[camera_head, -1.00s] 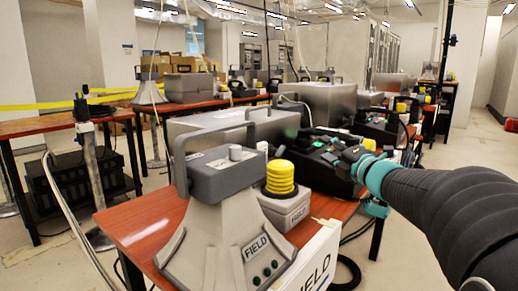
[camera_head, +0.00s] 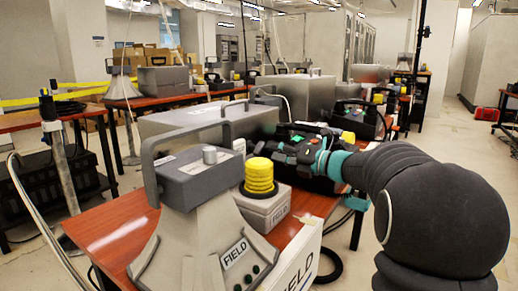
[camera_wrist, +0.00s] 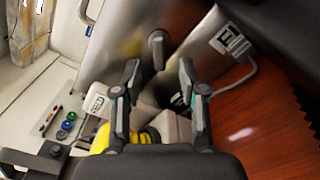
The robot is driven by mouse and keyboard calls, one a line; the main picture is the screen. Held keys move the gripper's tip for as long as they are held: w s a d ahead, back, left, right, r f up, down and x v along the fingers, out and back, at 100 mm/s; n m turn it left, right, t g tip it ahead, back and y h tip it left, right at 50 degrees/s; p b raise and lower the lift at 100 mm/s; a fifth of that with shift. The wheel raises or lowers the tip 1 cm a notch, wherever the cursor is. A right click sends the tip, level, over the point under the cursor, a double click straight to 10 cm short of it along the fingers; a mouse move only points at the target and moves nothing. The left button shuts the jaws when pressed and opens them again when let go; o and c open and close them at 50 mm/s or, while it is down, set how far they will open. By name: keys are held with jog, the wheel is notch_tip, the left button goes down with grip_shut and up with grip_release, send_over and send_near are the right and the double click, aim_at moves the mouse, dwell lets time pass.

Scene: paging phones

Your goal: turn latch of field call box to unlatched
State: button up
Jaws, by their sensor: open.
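The field call box appears to be the silver metal case (camera_wrist: 120,45) with a partly visible label (camera_wrist: 230,40) in the wrist view. A dark lever-like latch (camera_wrist: 157,47) stands out from its face, just beyond and between my fingertips. My gripper (camera_wrist: 159,72) is open, with one finger on each side of the latch's line, apparently not touching it. In the head view the silver case (camera_head: 190,128) stands behind the grey FIELD cone unit, and my gripper (camera_head: 277,150) is beside its right end. The latch cannot be made out there.
The grey cone unit (camera_head: 200,228) and a small box with a yellow stacked cap (camera_head: 259,178) stand close in front of my gripper. A black device with green buttons (camera_head: 325,135) lies behind it. Bare red tabletop (camera_head: 115,228) shows at left.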

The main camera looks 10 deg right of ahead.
aim_at(262, 149)
jog(key=x, duration=0.5)
jog(key=shift+w+a, duration=0.3)
grip_shut()
